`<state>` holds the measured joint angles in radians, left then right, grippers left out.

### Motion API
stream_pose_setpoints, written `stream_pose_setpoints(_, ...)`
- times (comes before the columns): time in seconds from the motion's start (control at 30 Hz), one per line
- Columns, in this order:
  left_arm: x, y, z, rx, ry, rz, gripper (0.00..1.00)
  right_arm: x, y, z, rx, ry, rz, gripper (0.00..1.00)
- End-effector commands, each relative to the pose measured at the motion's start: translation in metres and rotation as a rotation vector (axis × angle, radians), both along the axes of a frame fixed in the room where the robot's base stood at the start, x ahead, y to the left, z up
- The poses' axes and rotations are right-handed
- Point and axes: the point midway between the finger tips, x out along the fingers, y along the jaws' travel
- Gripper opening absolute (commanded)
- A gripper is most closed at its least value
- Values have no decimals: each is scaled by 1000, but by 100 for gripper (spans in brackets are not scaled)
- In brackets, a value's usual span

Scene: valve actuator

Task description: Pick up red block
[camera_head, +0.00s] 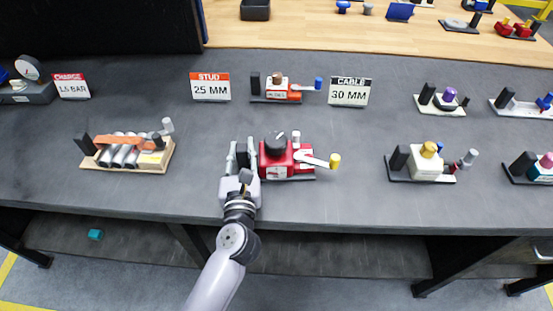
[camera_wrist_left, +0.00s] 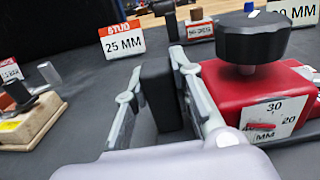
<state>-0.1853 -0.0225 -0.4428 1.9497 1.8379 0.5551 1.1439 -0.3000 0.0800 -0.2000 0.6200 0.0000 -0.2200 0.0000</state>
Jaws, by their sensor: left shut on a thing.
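The red block (camera_head: 274,166) stands on the grey table, with a black knob (camera_head: 275,144) on top and a white lever ending in a yellow knob (camera_head: 334,160) at its right. In the left wrist view the red block (camera_wrist_left: 232,92) shows a white dial face (camera_wrist_left: 272,124) with numbers. My left gripper (camera_head: 242,160) is at the left end of the red block. Its fingers are shut on a black upright block (camera_wrist_left: 160,92) beside the red body. Whether the base is lifted cannot be told. My right gripper is not in view.
Behind stand a "STUD 25 MM" sign (camera_head: 210,87), a small orange device (camera_head: 276,92) and a "CABLE 30 MM" sign (camera_head: 349,92). A device with grey cylinders (camera_head: 122,157) is at left, a white device with yellow knob (camera_head: 424,163) at right.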

Motion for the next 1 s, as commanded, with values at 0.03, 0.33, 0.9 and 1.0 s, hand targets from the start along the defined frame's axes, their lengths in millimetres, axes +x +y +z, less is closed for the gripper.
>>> stream_pose_setpoints(0.03,0,0,-1,1,1,0,0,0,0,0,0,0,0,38)
stream_pose_setpoints(0.33,0,0,2,-3,-3,0,0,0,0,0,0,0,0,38)
stream_pose_setpoints(0.9,0,0,82,-5,-12,-2,0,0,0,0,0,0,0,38)
stream_pose_setpoints(1.0,0,0,90,-4,-8,0,0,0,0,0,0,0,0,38)
